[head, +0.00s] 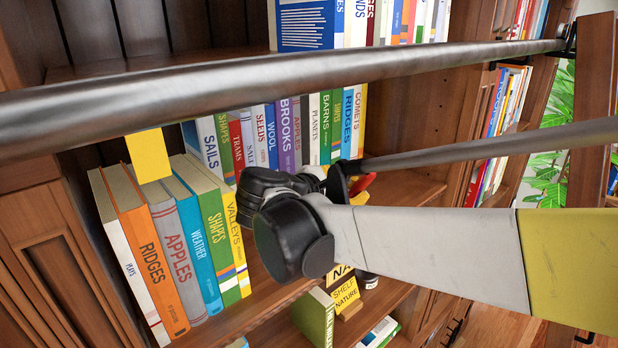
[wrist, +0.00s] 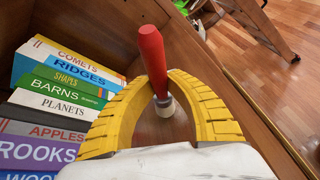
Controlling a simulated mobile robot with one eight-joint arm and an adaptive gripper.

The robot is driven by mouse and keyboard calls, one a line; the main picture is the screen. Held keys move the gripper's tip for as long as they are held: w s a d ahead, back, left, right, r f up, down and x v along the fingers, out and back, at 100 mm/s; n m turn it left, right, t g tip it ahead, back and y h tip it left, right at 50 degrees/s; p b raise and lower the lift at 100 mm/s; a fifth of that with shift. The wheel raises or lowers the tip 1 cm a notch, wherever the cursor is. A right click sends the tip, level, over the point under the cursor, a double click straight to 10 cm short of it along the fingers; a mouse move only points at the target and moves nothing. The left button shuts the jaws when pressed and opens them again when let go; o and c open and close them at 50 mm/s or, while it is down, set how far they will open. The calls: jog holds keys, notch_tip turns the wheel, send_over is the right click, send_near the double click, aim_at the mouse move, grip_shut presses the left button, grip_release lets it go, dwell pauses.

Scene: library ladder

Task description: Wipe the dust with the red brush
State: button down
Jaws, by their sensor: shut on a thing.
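The red brush (wrist: 152,58) is between the yellow fingers of my gripper (wrist: 166,76) in the wrist view. Its red handle points up and tilts a little left. Its pale lower end sits low between the fingers, over the brown wooden shelf; I cannot tell whether it touches. My gripper is shut on the brush. In the head view, my arm hides most of the gripper; a bit of red brush (head: 362,184) and a bit of yellow finger show past it, near the shelf board (head: 400,192). I cannot make out any dust in either view.
Upright books (head: 285,135) stand on the shelf left of the gripper; they also show in the wrist view (wrist: 65,107). More books (head: 165,240) stand at the lower left. Two metal bars (head: 300,80) cross in front of the shelves. Wooden floor (wrist: 265,50) lies beyond the shelf edge.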

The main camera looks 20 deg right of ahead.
jog(key=shift+s+a+f, duration=0.15)
jog(key=shift+a+f, duration=0.1)
jog(key=shift+a, duration=0.2)
jog(key=shift+w+d+r, duration=0.2)
jog(key=shift+r, duration=0.1)
jog(key=shift+s, duration=0.1)
dwell(0.3)
